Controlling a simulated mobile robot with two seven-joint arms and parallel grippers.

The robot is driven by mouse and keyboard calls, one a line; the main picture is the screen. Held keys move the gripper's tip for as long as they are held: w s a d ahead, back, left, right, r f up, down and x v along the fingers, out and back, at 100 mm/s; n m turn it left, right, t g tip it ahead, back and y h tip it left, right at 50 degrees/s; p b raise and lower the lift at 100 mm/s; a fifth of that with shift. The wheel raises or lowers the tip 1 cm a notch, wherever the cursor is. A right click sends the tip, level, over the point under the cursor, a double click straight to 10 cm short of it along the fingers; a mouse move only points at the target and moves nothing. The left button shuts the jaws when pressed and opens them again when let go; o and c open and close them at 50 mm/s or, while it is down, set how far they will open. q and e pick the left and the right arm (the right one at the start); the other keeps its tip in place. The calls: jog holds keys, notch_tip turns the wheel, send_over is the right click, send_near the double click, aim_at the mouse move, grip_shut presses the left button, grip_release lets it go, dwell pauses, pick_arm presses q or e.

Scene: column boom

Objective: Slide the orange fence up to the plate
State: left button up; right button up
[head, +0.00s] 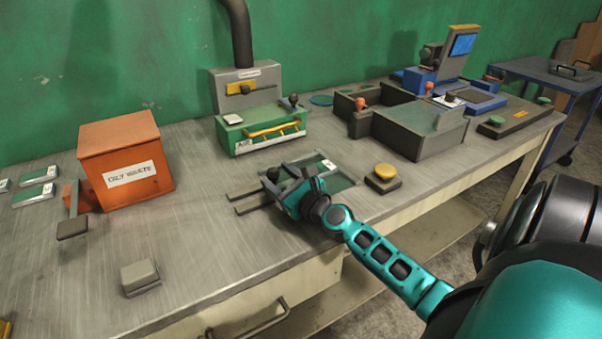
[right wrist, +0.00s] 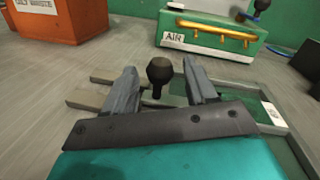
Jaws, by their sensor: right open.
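My right gripper (head: 284,180) is open over a low fixture near the front middle of the bench. In the right wrist view its two fingers (right wrist: 159,70) stand on either side of a black round knob (right wrist: 160,76), with space beside it. The fixture has two grey rails (head: 249,203) reaching left and a green plate (head: 340,181) with a white label at its right, inside a grey frame. No orange fence can be made out; the gripper hides part of the fixture at the knob's foot. My left gripper is not in view.
An orange oily-waste box (head: 126,165) stands at the left. A green AIR unit (head: 262,128) is behind the fixture. A yellow button (head: 384,172) on a dark base and grey bins (head: 418,132) stand to the right.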

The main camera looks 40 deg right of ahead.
jog(key=s, duration=0.3)
jog(key=s+b, duration=0.1)
jog(key=s, duration=0.5)
jog(key=shift+a+f, duration=0.1)
jog(key=shift+a, duration=0.25)
jog(key=shift+s+b, duration=0.3)
jog(key=shift+s, duration=0.25)
jog(key=shift+s, duration=0.1)
